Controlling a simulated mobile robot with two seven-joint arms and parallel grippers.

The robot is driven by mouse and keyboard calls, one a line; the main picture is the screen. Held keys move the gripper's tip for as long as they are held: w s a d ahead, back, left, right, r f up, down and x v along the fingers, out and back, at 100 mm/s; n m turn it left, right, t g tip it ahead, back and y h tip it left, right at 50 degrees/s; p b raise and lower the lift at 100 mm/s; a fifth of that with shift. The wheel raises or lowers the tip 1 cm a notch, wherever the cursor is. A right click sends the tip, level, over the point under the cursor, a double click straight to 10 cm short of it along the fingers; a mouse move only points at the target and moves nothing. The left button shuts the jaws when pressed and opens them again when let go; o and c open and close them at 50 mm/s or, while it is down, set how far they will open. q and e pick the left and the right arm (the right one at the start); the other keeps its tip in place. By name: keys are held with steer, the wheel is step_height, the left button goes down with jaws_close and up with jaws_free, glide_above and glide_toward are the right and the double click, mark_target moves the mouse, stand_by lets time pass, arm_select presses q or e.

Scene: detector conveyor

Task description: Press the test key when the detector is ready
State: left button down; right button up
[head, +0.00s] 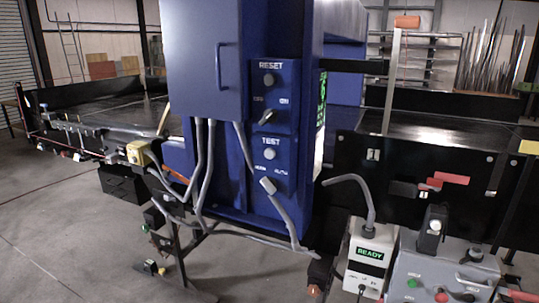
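The blue detector cabinet (222,60) stands in the middle of the head view, across the conveyor. Its control panel has a label RESET above a round knob (269,80), with a lever-like switch (267,117) below it. Lower down is the label TEST, with a round test key (270,154) under it. A white box (366,274) at the lower right carries a green sign reading READY (370,253). Neither of my grippers shows.
A black conveyor (440,128) runs right of the cabinet and another stretch lies left. Grey cables (207,165) hang in front of the cabinet's lower left. A grey control box (445,275) with coloured buttons stands at the lower right. Open concrete floor (60,220) lies at left.

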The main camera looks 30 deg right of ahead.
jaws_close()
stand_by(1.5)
